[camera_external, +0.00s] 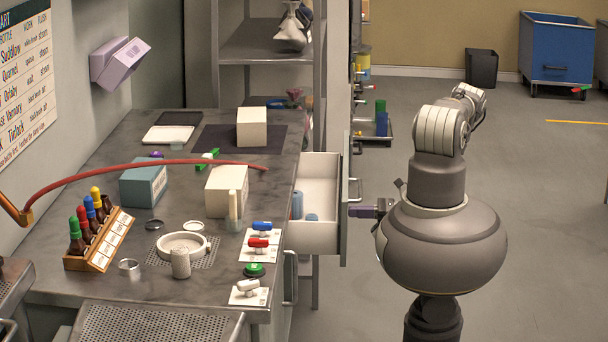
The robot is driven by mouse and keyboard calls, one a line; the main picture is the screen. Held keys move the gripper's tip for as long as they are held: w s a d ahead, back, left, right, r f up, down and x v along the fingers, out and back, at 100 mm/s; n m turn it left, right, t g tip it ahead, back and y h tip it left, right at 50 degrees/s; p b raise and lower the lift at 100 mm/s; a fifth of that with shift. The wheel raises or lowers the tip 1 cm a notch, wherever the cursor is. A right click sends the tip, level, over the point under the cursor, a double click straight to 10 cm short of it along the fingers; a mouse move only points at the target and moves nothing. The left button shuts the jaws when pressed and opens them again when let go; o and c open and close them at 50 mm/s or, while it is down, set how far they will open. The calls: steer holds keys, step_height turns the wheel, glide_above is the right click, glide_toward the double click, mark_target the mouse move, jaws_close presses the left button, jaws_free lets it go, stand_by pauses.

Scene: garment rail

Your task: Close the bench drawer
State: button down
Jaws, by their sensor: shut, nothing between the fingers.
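The bench drawer (318,237) stands pulled out from the right side of the workbench. Its white inside is visible, with blue cylindrical items (297,205) in it. Its grey front panel (344,225) faces right, and a bar handle (356,189) shows on it. My gripper (353,211) is at the outer face of the drawer front, just below the handle, pointing left. It is shut and holds nothing. I cannot tell whether the fingertips touch the panel. My round body hides part of the arm behind it.
The workbench top (120,235) holds a bottle rack (98,240), white blocks (226,190), a red hose (150,164) and colored valves (258,247). Shelving (268,45) stands behind the bench. A black bin (481,69) and blue cart (556,48) are far back; floor between is clear.

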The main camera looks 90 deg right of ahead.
steer(key=w+p, duration=0.2)
steer(key=w, duration=1.5)
steer(key=shift+w+r, duration=0.1)
steer(key=shift+w, duration=0.05)
steer(key=shift+w+r, duration=0.1)
steer(key=shift+w, duration=0.05)
